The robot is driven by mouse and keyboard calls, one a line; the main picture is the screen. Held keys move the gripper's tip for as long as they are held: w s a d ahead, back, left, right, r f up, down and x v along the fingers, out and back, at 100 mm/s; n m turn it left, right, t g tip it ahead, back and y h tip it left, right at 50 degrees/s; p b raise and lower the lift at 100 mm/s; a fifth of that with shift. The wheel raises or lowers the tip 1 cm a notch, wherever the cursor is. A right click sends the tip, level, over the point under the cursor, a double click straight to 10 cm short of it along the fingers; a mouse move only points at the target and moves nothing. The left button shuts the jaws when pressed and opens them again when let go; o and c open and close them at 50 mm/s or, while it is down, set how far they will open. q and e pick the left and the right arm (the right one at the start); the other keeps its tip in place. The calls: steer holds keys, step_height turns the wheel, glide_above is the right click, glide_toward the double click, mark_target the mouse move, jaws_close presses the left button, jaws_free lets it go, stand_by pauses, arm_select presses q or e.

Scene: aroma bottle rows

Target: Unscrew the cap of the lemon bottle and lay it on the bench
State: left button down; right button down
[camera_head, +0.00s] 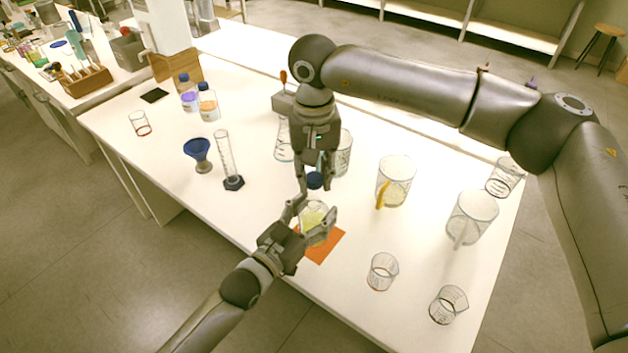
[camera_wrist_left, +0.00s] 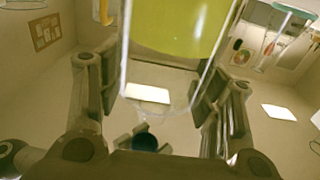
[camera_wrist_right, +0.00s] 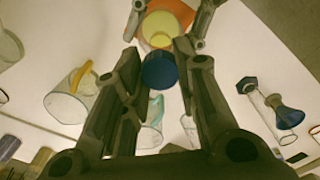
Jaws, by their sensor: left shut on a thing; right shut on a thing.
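The lemon bottle (camera_head: 313,216) is clear with yellow liquid, upright over an orange mat (camera_head: 324,246). My left gripper (camera_head: 313,222) is shut around its body; whether its base touches the mat I cannot tell. The yellow body fills the top of the left wrist view (camera_wrist_left: 178,25). The blue cap (camera_head: 314,180) is in my right gripper (camera_head: 315,182), which points down and is shut on it. The cap is just above the bottle, with a small gap visible. It also shows in the left wrist view (camera_wrist_left: 145,142) and between the fingers in the right wrist view (camera_wrist_right: 160,70).
Beakers and jugs (camera_head: 395,180) stand to the right on the white bench (camera_head: 260,205). Glassware stands close behind my right gripper. A graduated cylinder (camera_head: 228,160) and a blue funnel (camera_head: 198,152) stand to the left. Bare bench lies between the cylinder and the mat.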

arm_select(q)
steer(key=shift+c, duration=1.7)
jaws_free()
